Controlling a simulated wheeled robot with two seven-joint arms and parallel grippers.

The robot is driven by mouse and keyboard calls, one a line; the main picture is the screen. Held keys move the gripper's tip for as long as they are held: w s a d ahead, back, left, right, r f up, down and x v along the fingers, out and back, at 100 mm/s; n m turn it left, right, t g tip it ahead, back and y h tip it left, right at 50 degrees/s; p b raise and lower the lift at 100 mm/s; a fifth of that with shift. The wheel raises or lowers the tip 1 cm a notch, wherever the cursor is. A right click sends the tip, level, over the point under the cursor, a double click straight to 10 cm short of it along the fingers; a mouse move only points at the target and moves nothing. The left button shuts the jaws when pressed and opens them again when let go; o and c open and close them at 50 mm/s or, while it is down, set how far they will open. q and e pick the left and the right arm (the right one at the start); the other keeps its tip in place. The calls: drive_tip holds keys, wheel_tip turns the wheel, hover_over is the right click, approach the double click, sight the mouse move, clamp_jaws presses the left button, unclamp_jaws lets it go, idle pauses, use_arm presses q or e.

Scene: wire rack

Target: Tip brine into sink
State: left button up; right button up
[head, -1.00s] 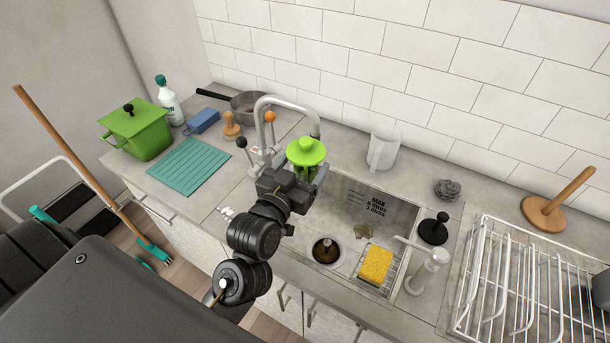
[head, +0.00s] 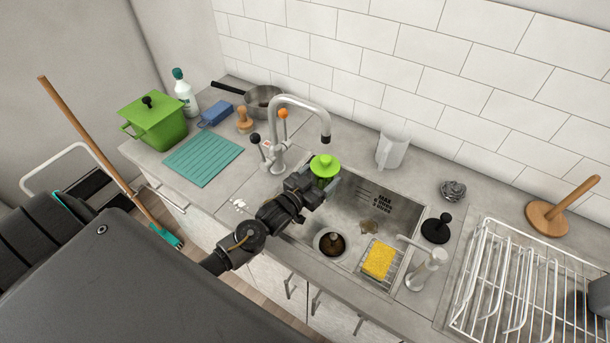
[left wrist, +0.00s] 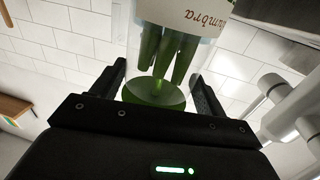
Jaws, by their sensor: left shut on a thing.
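A clear jar with a bright green lid (head: 323,165) is in my left gripper (head: 318,188), over the left part of the steel sink (head: 405,208). The head view shows the lid on its upper side; most of the body is hidden by the gripper. In the left wrist view the jar (left wrist: 170,45) stands between the two fingers, with long green pickles, a green disc and a white label with dark lettering. I cannot tell its exact tilt. My right gripper is out of view.
The grey tap (head: 300,103) arches just behind the jar. A white jug (head: 391,150) stands behind; a wire rack (head: 500,300) is at right.

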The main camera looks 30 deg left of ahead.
use_arm(q)
drive_tip(key=a+f, duration=0.2)
drive_tip(key=shift+a, duration=0.4)
drive_tip(key=shift+a+f+h, duration=0.3)
drive_tip(key=shift+f, duration=0.05)
drive_tip(key=shift+d+m, duration=0.1)
drive_tip(key=shift+m, duration=0.2)
drive_tip(key=d+m, duration=0.1)
drive_tip(key=s+d+r+m, duration=0.1)
drive_tip(key=m, duration=0.1)
drive_tip(key=shift+d+r, duration=0.15)
drive_tip(key=shift+d, duration=0.25)
drive_tip(key=shift+s+d+m, duration=0.1)
drive_tip(key=shift+d+m, duration=0.25)
drive_tip(key=shift+m, duration=0.25)
drive_tip(key=shift+a, duration=0.1)
